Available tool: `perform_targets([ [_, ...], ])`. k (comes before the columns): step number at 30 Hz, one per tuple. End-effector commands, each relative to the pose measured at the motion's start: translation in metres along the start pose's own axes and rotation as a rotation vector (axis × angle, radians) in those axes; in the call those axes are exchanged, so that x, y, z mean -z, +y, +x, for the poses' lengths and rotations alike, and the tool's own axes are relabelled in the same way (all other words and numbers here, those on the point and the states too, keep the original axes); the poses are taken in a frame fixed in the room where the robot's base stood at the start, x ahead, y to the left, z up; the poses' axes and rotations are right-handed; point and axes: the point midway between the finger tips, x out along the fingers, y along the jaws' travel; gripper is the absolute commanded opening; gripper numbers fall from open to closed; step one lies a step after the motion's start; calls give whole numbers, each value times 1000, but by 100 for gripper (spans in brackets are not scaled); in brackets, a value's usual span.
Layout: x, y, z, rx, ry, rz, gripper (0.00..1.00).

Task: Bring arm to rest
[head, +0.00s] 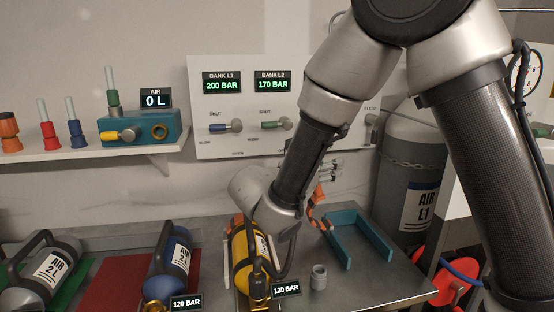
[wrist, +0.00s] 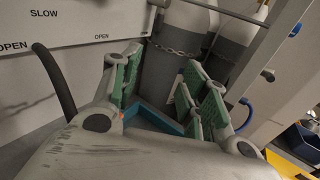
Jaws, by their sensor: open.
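My gripper (wrist: 165,95) is open in the wrist view. Its two green-padded fingers stand wide apart with nothing held between them. In the head view my arm reaches down from the upper right, and its wrist is bent low over the bench beside the yellow cylinder (head: 242,262). The arm partly covers this cylinder, and I cannot tell whether they touch. The fingers are mostly hidden behind the arm there. In the wrist view they point towards the teal bracket (wrist: 160,121) and the grey tanks behind it.
A blue cylinder (head: 172,262) and a grey cylinder (head: 45,278) lie left on the bench. The teal bracket (head: 350,245) and a small grey fitting (head: 319,277) are to the right. A valve panel (head: 215,143) is behind. A chained tank (head: 408,175) stands right.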

Motion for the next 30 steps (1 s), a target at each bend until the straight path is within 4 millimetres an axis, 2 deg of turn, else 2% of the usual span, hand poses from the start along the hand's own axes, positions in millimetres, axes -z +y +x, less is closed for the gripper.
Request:
perform_targets([
  [8,34,-32,7,119,130,59,44],
  [11,46,-53,8,193,199,108,44],
  [17,59,-116,15,439,382,308,44],
  [23,63,-187,13,763,578,627,44],
  [27,58,-235,1,1043,728,970,44],
  [30,48,-260,-10,1227,824,1256,44],
])
